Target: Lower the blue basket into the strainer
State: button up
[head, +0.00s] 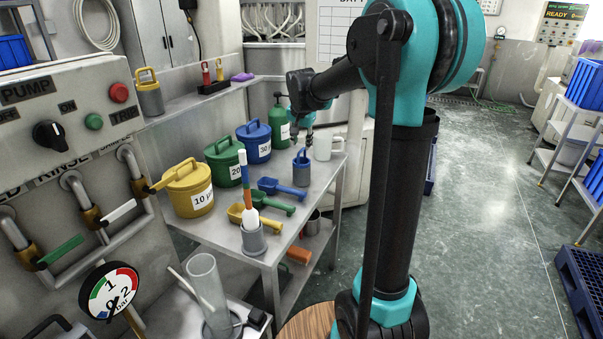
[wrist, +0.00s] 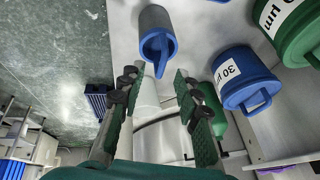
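The blue basket (head: 301,172) stands upright on the grey bench, a small grey-blue cylinder with a raised blue handle. In the wrist view it shows a grey body and blue rim (wrist: 157,42), its handle pointing towards my gripper. My gripper (head: 302,141) hangs just above the handle. In the wrist view my gripper (wrist: 153,82) is open, its green-padded fingers apart on either side of the handle's line. Nothing is held between them. I cannot tell which thing is the strainer; a grey cup (head: 254,243) near the bench's front corner holds a white-and-orange brush.
A white mug (head: 323,149) stands close right of the basket. Yellow (head: 186,198), green (head: 222,172) and blue lidded tubs (head: 254,152) line the bench's back, with a green pump bottle (head: 279,128). Coloured scoops (head: 281,188) lie in front.

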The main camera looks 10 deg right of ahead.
aim_at(300, 151)
jog(key=shift+x, duration=3.55)
jog(key=shift+w+a, duration=0.1)
jog(key=shift+a, duration=0.1)
grip_shut()
